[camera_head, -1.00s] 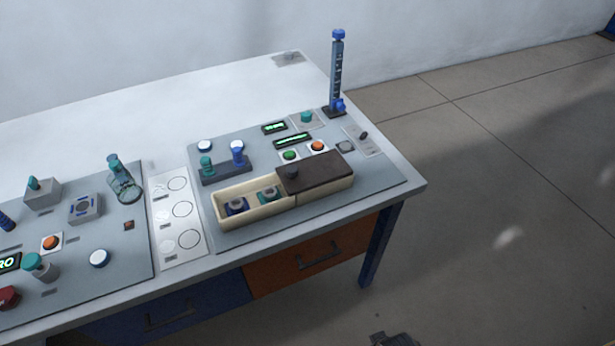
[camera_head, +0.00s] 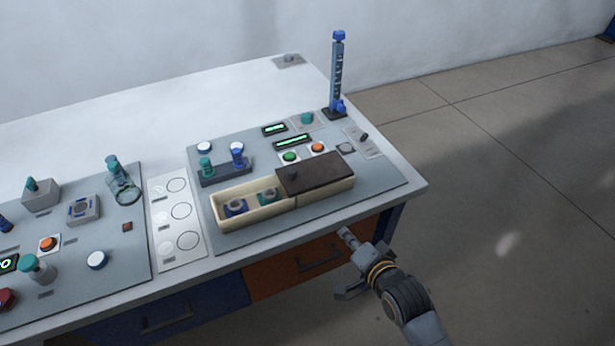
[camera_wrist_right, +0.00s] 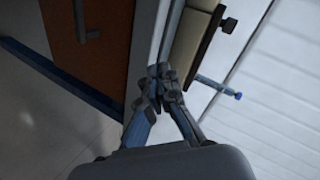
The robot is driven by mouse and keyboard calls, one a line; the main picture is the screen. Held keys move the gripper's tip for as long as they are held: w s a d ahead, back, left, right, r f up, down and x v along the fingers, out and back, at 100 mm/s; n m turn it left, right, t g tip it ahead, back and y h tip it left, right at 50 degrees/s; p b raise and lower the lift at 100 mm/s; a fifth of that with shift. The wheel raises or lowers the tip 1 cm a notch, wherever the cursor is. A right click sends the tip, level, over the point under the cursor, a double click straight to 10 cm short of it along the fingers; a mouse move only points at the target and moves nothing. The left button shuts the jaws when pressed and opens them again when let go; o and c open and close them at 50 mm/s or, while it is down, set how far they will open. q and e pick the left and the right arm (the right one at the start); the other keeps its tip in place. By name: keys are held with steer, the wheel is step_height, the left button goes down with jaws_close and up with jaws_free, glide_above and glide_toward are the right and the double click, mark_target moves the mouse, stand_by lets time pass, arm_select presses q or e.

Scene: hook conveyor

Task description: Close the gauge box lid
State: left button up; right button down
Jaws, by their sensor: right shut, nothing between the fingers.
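The gauge box (camera_head: 268,214) is a long cream box on the grey panel near the table's front edge. Its dark brown lid (camera_head: 325,174) lies over the right part and has a small dark knob (camera_head: 292,173) at its left end. The left part of the box is open, with a blue and a teal gauge (camera_head: 267,197) inside. In the right wrist view the lid's edge (camera_wrist_right: 211,42) and knob (camera_wrist_right: 229,25) show. My right gripper (camera_head: 346,234) is shut and empty, in front of the table edge, below and right of the box, apart from it. My left gripper is not in view.
A blue-topped column (camera_head: 337,75) stands at the panel's back right. A rack with teal and blue knobs (camera_head: 225,170) is behind the box, and lit buttons (camera_head: 290,157) sit behind the lid. Drawers (camera_head: 300,262) are under the table edge. Floor at right is clear.

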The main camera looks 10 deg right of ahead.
mark_target(307, 183)
steer(key=w+a+r+m+t, duration=0.1)
steer(key=w+m, duration=0.1)
steer(key=w, duration=0.3)
steer(key=w+a+r+m+t+y+p, duration=0.1)
steer(key=w+r+m+t, duration=0.1)
steer(key=w, duration=0.2)
steer(key=w+a+r+m+t, duration=0.1)
steer(key=w+r+m, duration=0.1)
steer(key=w, duration=0.3)
steer(key=shift+w+r+t, duration=0.1)
steer(key=shift+w+t, duration=0.2)
steer(key=shift+t, duration=0.1)
steer(key=a, duration=0.1)
steer(key=a+p, duration=0.1)
steer(key=a, duration=0.1)
steer(key=shift+w+p, duration=0.3)
steer(key=shift+w, duration=0.1)
steer(key=shift+s+a, duration=0.15)
steer(key=shift+a, duration=0.4)
